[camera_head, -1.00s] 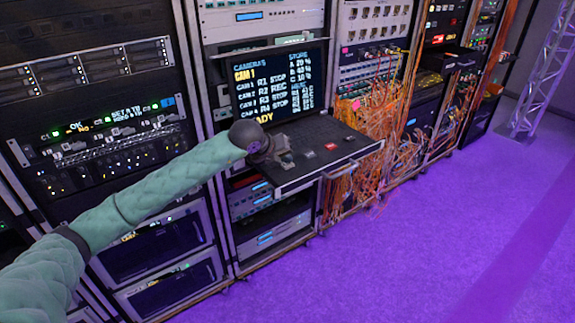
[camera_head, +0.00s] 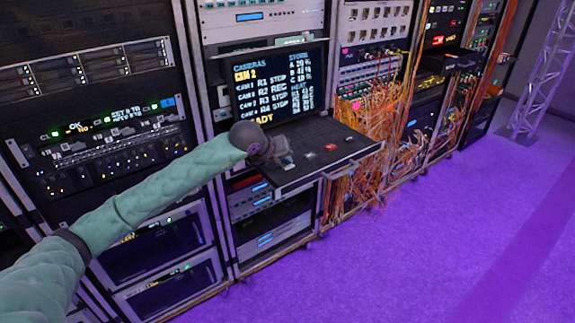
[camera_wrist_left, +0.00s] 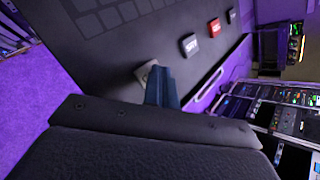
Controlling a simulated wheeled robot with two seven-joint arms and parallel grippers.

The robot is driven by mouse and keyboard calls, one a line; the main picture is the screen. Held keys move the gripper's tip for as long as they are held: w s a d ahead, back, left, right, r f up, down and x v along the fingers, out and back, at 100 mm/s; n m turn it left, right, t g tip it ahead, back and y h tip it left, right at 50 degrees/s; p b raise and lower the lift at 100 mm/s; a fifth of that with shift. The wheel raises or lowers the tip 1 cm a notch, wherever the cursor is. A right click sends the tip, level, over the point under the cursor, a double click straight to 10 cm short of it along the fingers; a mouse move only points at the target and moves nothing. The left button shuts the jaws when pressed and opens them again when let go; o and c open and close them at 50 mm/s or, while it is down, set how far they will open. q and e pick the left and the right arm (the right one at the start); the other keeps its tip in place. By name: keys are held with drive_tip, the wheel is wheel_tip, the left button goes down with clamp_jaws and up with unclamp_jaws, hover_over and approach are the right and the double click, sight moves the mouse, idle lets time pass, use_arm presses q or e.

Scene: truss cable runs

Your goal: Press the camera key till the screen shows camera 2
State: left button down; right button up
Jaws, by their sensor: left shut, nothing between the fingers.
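The screen (camera_head: 280,85) stands upright at the back of a pull-out tray and shows "CAM 2" in yellow under "CAMERAS". My left gripper (camera_head: 279,158) is shut and empty, low over the tray's left part. In the left wrist view its dark fingers (camera_wrist_left: 163,88) point at a pale key (camera_wrist_left: 146,73) and partly cover it. I cannot tell whether they touch it. Farther along the row are a white-lettered key (camera_wrist_left: 189,46), a red key (camera_wrist_left: 214,27) and a dark key (camera_wrist_left: 232,16). My right gripper is in neither view.
The key tray (camera_head: 345,160) juts out from a rack. Another rack with lit panels (camera_head: 105,130) stands at the left. Orange cables (camera_head: 370,140) hang tangled just right of the tray. The purple floor (camera_head: 400,260) in front is clear.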

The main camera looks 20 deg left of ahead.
sight(285, 167)
use_arm(q)
drive_tip(key=shift+r, duration=0.8)
drive_tip(key=shift+r+p, duration=0.4)
drive_tip(key=shift+r, duration=2.1)
